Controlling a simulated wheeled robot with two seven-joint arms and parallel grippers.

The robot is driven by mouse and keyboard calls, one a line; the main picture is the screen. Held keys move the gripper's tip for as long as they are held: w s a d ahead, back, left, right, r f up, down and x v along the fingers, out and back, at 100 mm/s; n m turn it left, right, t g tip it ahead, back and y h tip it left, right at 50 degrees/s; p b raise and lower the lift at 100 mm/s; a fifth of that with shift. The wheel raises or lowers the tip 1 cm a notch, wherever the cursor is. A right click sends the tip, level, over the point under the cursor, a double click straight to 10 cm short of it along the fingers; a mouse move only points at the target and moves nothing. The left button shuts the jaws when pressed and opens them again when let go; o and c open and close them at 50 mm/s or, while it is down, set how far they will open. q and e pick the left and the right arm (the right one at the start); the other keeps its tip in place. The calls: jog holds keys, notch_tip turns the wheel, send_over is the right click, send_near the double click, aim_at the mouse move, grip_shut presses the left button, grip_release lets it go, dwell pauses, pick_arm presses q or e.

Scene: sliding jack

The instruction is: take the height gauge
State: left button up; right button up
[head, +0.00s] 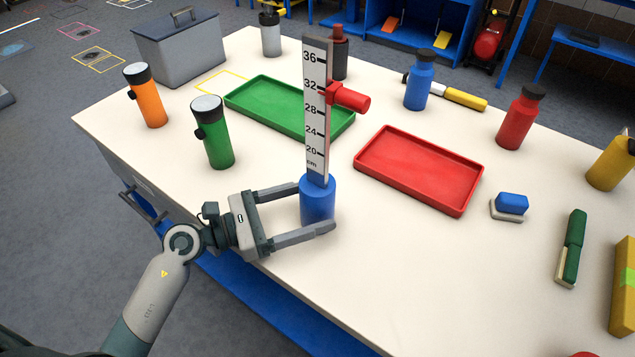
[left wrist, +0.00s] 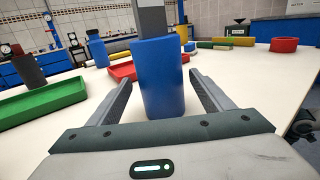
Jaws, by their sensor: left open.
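The height gauge (head: 317,120) stands upright near the front edge of the white table. It has a blue cylindrical base, a tall white scale marked in cm, and a red slider high on the scale. My left gripper (head: 310,207) is open, its fingers on either side of the blue base, with a gap visible between fingers and base in the left wrist view. The blue base (left wrist: 158,80) stands between the fingers there, and the upper scale is cut off by the frame. My right gripper is not in view.
A green tray (head: 240,104) lies behind the gauge and a red tray (head: 462,206) to its right. A green flashlight (head: 215,135) and an orange one (head: 148,97) stand to the left. A blue block (head: 512,203) lies right. The table front beside the gauge is clear.

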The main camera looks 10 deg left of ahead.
pick_arm(q)
jog(key=shift+w+d, duration=0.1)
dwell(0.3)
jog(key=shift+w+d+r, duration=0.1)
jog(key=shift+w+d, duration=0.1)
jog(key=shift+d, duration=0.2)
jog(key=shift+p+x, duration=0.85)
jog(key=shift+x, duration=1.3)
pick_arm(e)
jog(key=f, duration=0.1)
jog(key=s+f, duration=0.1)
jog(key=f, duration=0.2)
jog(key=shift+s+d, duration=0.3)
pick_arm(q)
jog(key=c, duration=1.4)
